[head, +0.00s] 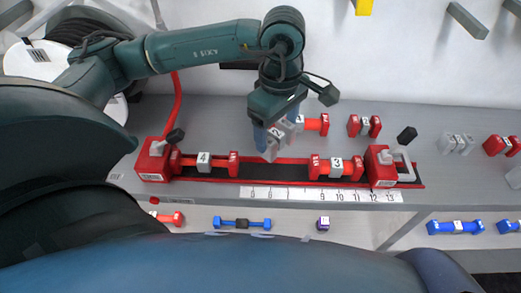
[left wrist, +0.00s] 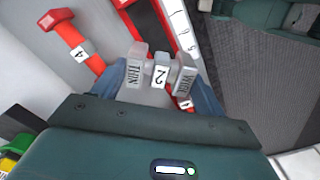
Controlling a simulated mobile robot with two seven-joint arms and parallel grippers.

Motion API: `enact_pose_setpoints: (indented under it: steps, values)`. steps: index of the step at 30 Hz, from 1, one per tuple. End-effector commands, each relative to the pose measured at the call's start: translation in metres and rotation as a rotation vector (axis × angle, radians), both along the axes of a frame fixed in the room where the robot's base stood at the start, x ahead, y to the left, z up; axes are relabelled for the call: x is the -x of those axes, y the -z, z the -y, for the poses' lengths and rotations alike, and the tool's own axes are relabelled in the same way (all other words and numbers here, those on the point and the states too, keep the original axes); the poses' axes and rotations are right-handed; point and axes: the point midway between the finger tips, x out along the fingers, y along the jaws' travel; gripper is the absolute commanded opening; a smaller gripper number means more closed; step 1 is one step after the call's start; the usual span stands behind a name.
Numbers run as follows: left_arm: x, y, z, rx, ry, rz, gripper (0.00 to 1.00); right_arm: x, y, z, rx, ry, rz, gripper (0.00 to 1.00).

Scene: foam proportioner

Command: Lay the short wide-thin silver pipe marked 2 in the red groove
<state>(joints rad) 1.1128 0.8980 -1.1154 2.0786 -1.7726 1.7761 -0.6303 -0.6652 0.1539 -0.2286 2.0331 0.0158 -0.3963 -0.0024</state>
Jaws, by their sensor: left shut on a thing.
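My left gripper (head: 278,135) is shut on a short silver pipe (head: 271,150) and holds it over the back edge of the red groove (head: 272,172). In the left wrist view the pipe (left wrist: 160,74) sits between the fingers, marked 2, with one end reading THIN and the other WIDE. In the groove, a red pipe marked 4 (head: 204,162) lies on the left and a red pipe marked 3 (head: 336,167) on the right, with a bare dark gap between them.
Red end blocks (head: 153,160) and (head: 381,167) with black-knobbed levers close the groove's ends. A white ruler strip (head: 320,194) runs along its front. Behind it lie red pipes (head: 364,126); another silver pipe (head: 456,143) lies to the right. Blue pipes are on a lower shelf.

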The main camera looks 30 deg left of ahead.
Motion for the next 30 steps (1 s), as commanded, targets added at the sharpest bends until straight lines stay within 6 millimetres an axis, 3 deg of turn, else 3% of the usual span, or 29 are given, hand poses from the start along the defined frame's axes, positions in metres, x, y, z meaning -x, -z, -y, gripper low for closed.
enact_pose_setpoints:
  steps: [18,24,30]
  values:
    - [0.006,0.002,-0.021,-0.005,-1.726,-0.006,0.45,-0.002,0.008,-0.011,-0.019,-0.029,0.042,0.36]
    - [0.008,0.001,-0.026,-0.004,-2.112,-0.006,0.45,-0.005,0.004,-0.012,-0.023,-0.036,0.059,0.36]
    - [0.009,0.007,-0.028,-0.009,-2.268,-0.005,0.45,-0.006,0.003,-0.013,-0.023,-0.042,0.065,0.36]
